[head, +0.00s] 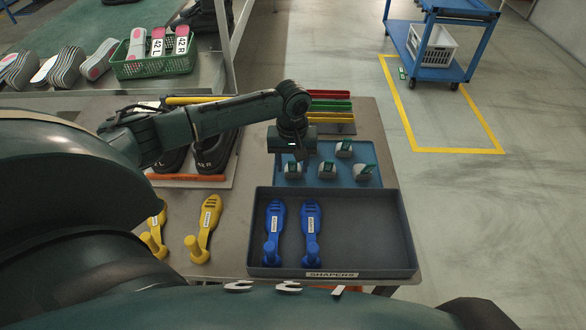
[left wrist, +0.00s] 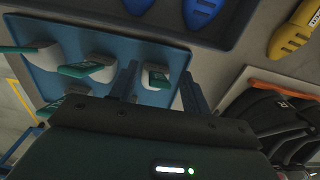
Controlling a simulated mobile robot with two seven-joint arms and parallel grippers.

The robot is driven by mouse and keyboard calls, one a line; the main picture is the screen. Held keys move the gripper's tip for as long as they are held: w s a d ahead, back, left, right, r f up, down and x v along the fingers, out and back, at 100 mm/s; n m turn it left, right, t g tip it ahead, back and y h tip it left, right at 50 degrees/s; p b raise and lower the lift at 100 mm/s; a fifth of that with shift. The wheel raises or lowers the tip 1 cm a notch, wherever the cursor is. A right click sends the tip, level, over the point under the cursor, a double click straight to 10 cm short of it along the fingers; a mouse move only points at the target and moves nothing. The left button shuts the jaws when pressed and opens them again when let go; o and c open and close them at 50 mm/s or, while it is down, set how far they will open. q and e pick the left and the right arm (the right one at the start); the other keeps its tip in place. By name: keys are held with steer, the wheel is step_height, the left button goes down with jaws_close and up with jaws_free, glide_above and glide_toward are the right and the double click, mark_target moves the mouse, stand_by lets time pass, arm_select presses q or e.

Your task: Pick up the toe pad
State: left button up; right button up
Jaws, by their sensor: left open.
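Several small pale pads with green tabs, which look like the toe pads, sit in a blue tray (head: 350,183) on the bench. One toe pad (head: 293,172) lies just below my left gripper (head: 293,156) in the head view. My left gripper points down over the tray's left part. In the left wrist view, its two fingers (left wrist: 158,88) stand apart, with a toe pad (left wrist: 155,75) showing between them; I cannot tell whether they touch it. Other toe pads (head: 327,168) stand to the right. My right gripper is not in view.
A dark shallow tray (head: 370,225) labelled SHAPERS holds two blue shapers (head: 311,225) in front of the blue tray. Yellow shapers (head: 206,222) lie to the left. Dark shoes (head: 212,155) stand behind them. Coloured strips (head: 330,106) lie at the back. A blue cart (head: 440,45) stands beyond.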

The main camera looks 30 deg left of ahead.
arm_select(q)
jaws_close()
stand_by(0.3)
steer(key=shift+r, duration=0.1)
